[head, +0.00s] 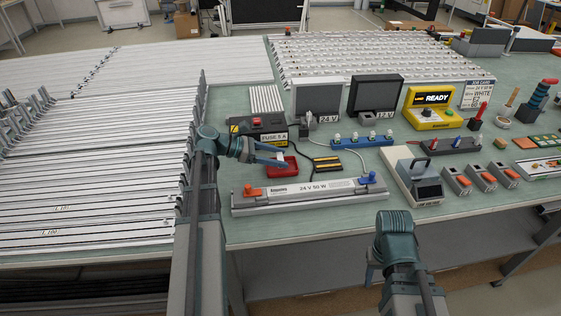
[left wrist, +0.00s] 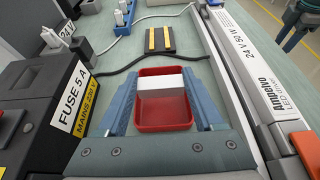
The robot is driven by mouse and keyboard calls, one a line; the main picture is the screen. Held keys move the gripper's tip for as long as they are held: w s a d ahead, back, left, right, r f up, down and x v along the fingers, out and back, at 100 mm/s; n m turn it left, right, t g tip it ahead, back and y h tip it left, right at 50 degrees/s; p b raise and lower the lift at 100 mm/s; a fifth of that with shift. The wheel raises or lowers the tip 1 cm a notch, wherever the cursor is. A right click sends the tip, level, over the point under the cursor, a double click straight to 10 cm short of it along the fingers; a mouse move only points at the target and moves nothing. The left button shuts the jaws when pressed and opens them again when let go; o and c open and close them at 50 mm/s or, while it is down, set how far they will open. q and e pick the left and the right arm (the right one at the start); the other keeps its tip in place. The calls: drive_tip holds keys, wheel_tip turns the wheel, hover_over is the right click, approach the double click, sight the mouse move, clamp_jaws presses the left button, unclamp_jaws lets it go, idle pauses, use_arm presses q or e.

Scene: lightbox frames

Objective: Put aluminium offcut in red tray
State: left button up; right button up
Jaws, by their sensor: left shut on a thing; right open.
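The aluminium offcut (left wrist: 161,84) is a pale block in the left wrist view, between the fingers of my left gripper (left wrist: 159,92). My left gripper is shut on it, above the red tray (left wrist: 165,126), and covers part of the tray's inside. In the head view the red tray (head: 284,172) lies on the bench just below my left gripper (head: 278,155). My right gripper (head: 371,265) is open, in front of the bench's near edge, away from the tray.
A black fuse box (head: 259,130) stands just behind the tray. A long 24 V lamp driver (head: 309,192) lies in front of it. A yellow-striped black block (head: 327,164) lies to the tray's right with a cable. Silver profiles (head: 90,170) fill the left side.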

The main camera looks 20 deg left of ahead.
use_arm(q)
drive_tip(key=shift+r, duration=0.1)
drive_tip(key=shift+f+b, duration=0.55)
drive_tip(key=shift+f, duration=0.1)
drive_tip(key=o, duration=1.3)
drive_tip(key=shift+r, duration=0.1)
drive_tip(key=shift+r, duration=0.2)
drive_tip(key=shift+s+a+r+p, duration=0.2)
drive_tip(key=shift+a+r+p, duration=0.2)
drive_tip(key=shift+r+p, duration=0.5)
drive_tip(key=shift+f+p+v, duration=0.2)
drive_tip(key=shift+p+v, duration=0.85)
drive_tip(key=shift+v, duration=1.65)
drive_tip(key=shift+f+p+v, duration=0.2)
drive_tip(key=shift+p+v, duration=0.8)
drive_tip(key=shift+v, duration=1.75)
